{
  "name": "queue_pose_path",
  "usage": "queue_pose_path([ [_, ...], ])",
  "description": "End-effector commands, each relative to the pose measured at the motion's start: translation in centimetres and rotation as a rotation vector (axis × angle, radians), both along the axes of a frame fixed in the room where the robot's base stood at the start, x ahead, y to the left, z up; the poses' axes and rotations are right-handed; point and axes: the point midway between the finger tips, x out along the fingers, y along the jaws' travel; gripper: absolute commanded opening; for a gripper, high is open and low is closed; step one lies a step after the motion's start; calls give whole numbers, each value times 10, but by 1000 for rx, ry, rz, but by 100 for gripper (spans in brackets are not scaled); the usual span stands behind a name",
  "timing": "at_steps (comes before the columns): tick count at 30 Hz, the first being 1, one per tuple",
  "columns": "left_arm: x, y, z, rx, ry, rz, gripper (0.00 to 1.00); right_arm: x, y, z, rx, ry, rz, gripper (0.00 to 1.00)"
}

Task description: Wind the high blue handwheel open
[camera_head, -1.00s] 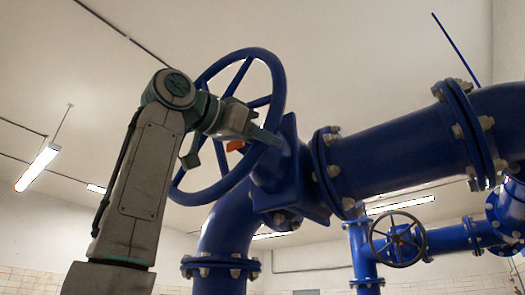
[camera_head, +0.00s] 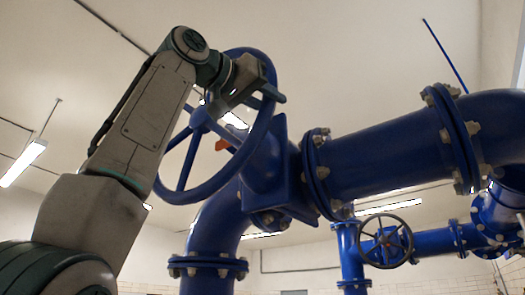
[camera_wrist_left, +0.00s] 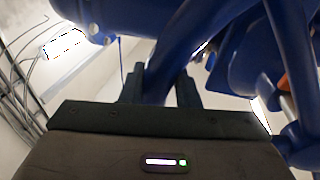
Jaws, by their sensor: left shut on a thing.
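The high blue handwheel (camera_head: 205,190) stands tilted in the upper middle of the head view, with its hub (camera_head: 201,117) and spokes showing. My left gripper (camera_head: 270,93) is at the upper right of its rim, shut on it. In the left wrist view the blue rim (camera_wrist_left: 165,65) passes between the two dark fingers of my left gripper (camera_wrist_left: 160,92). My left arm hides part of the wheel's left and upper rim. My right gripper is not in view.
A thick flanged blue pipe (camera_head: 385,148) runs right from the blue valve body (camera_head: 270,165) behind the wheel. A blue pipe bend (camera_head: 212,232) drops below. A smaller dark handwheel (camera_head: 385,242) is farther back at lower right. Open air lies left of my arm.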

Motion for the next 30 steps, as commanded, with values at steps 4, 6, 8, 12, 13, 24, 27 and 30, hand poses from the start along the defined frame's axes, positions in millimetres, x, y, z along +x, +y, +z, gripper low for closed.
queue_pose_path([
  [4,-2,-2,11,-43,34,-1,0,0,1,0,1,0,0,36],
  [6,-3,-2,16,-62,45,-1,0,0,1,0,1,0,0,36],
  [8,-2,-3,18,-75,56,0,0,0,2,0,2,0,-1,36],
  [12,-3,-3,25,-101,76,-1,0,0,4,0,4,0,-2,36],
  [13,-3,-3,27,-107,79,-1,0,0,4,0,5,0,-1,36],
  [24,-3,-3,35,-142,104,0,0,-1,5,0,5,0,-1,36],
  [27,-3,-3,36,-145,105,0,0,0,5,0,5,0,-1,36],
  [30,-3,-3,36,-146,105,-2,0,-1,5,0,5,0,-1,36],
])
